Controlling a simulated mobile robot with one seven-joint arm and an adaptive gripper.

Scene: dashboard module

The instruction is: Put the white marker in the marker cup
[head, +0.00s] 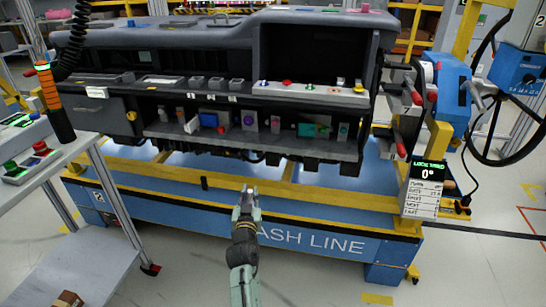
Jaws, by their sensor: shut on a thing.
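My gripper (249,190) is low in front of the dashboard module, over the blue base with the yellow rails. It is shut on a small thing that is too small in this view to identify. I cannot pick out the white marker for certain, nor the marker cup. A small dark upright piece (204,183) is at the yellow rail, left of my gripper and apart from it.
The dark dashboard (200,45) has a lower open shelf (270,143) holding several small items, and a ledge (315,92) with small coloured parts. A grey cart (90,140) stands left. A blue unit (453,85) with a steering wheel (485,150) is right.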

